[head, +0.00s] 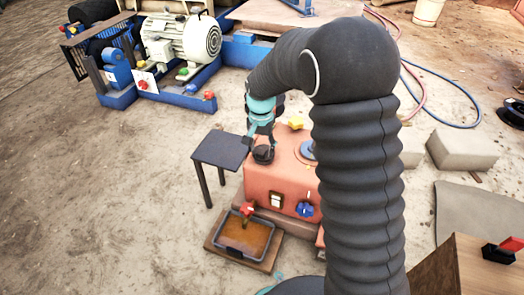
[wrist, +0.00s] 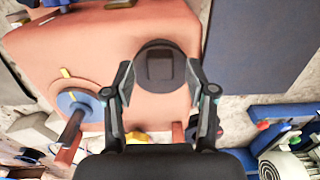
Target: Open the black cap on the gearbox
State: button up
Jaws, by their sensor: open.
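The gearbox (head: 286,172) is a salmon-red box in the middle of the head view, partly hidden by my arm. Its black cap (head: 264,155) is round, on the top near the left edge. In the wrist view the cap (wrist: 160,66) shows a raised square in its middle and sits on the gearbox top (wrist: 75,45). My gripper (head: 261,142) points down just over the cap. In the wrist view my gripper (wrist: 159,82) is open, with one finger on each side of the cap. Small gaps seem to remain; I cannot tell whether the fingertips touch it.
A small dark table (head: 222,150) stands left of the gearbox. A tray (head: 244,236) of brown liquid sits in front. A yellow knob (head: 296,123) and a grey-blue disc (head: 307,150) are on the gearbox top. A blue knob (head: 304,209) is on its front. A motor (head: 180,40) stands behind.

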jog(key=shift+f, duration=0.55)
grip_shut()
jog(key=shift+d, duration=0.1)
jog(key=shift+r, duration=0.15)
